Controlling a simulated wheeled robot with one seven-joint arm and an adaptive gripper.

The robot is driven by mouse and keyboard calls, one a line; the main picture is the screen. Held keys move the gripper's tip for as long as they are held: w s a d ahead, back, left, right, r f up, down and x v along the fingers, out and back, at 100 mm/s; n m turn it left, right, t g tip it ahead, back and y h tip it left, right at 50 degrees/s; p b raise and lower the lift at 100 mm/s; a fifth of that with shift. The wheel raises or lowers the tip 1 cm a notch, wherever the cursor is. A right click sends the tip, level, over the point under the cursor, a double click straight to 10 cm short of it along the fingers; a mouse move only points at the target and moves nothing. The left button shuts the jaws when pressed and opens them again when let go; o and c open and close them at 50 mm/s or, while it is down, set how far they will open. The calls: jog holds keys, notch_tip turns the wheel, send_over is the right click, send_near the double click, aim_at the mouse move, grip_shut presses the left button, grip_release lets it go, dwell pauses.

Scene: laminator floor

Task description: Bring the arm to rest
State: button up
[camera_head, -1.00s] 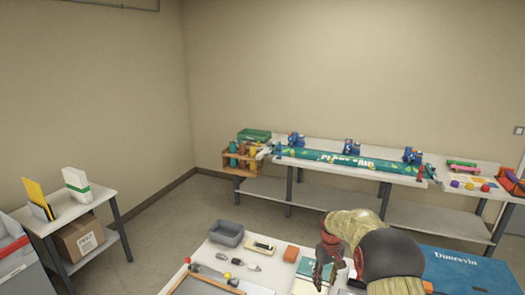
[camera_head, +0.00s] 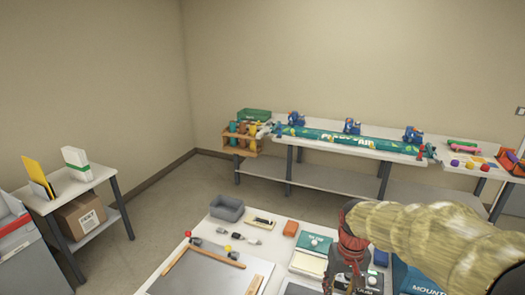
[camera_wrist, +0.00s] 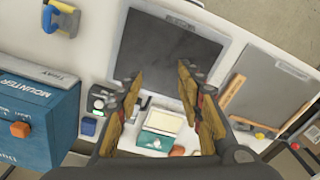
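My arm (camera_head: 430,240) reaches in from the right in the head view, over the near table (camera_head: 190,245). My gripper is at the lower end of the arm, partly cut off by the frame's bottom edge. In the wrist view my gripper (camera_wrist: 160,75) is open, with its two fingers well apart and nothing between them. It hangs above the tabletop, over a dark grey flat panel (camera_wrist: 165,45). A teal-and-white device (camera_wrist: 160,128) shows beyond the fingers, lower in that view.
A blue box (camera_wrist: 40,120) stands close to the arm. The near table also holds a grey bin (camera_head: 227,208), an orange block (camera_head: 290,228) and a dark board with wooden strips (camera_head: 205,272). A long bench (camera_head: 330,143) lines the back wall. Floor shows at left.

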jog(key=s+a+r+t+b, duration=0.1)
jog(key=s+r+t+b, duration=0.1)
jog(key=s, duration=0.7)
jog(key=s+a+r+t+b, duration=0.1)
jog(key=s+r+t+b, duration=0.2)
jog(key=s, duration=0.6)
jog(key=shift+s+r+b, duration=0.15)
jog(key=shift+s+b, duration=0.1)
jog(key=shift+b, duration=0.55)
jog(key=shift+d, duration=0.1)
